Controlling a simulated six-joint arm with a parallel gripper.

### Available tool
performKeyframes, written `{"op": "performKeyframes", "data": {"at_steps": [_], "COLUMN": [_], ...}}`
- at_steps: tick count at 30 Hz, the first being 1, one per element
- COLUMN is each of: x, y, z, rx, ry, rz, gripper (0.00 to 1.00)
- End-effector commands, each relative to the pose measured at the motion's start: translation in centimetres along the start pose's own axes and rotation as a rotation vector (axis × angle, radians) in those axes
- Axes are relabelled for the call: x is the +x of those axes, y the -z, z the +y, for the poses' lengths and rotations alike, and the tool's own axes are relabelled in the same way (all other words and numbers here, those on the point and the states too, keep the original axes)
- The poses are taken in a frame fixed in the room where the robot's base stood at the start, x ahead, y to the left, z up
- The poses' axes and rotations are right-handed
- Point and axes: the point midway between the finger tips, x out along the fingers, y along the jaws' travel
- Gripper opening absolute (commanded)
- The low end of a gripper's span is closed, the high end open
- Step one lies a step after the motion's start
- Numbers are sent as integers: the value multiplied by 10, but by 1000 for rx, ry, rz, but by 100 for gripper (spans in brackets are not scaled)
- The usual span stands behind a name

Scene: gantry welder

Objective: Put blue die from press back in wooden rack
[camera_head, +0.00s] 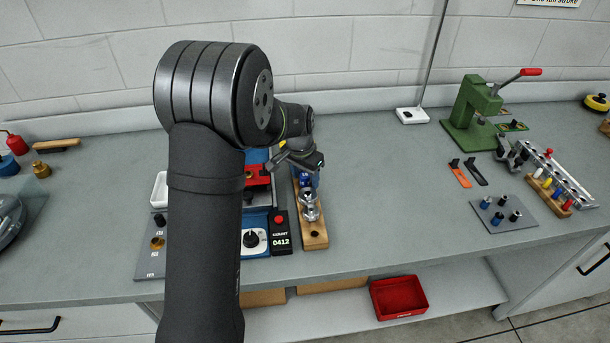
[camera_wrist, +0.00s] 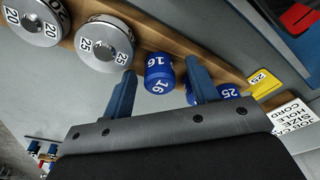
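The wooden rack (camera_head: 315,240) stands on the bench and holds silver dies (camera_head: 310,205) and blue dies (camera_head: 305,181). In the wrist view a blue die marked 16 (camera_wrist: 158,74) stands at the rack between the two fingers of my gripper (camera_wrist: 162,84), with a gap showing on both sides. My gripper is open over the far end of the rack, also seen in the head view (camera_head: 300,163). A blue die marked 25 (camera_wrist: 228,91) is partly hidden behind the right finger. The press with its red part (camera_head: 257,177) is left of the rack, partly hidden by my arm.
A counter box (camera_head: 281,232) stands left of the rack. A green arbor press (camera_head: 472,115) and a grey pin plate (camera_head: 503,214) are at right. The bench between is clear.

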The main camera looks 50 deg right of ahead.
Motion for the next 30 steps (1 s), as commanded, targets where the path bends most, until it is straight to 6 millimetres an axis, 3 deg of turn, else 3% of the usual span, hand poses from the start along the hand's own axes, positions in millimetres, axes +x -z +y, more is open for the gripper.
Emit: {"op": "performKeyframes", "data": {"at_steps": [7,11,24,30], "x": [-3,-19,-124,-158], "y": [0,1,1,0], "z": [0,0,0,0], "rx": [0,0,0,0], "ry": [0,1,2,1], "rz": [1,2,4,2], "gripper": [54,54,54,54]}}
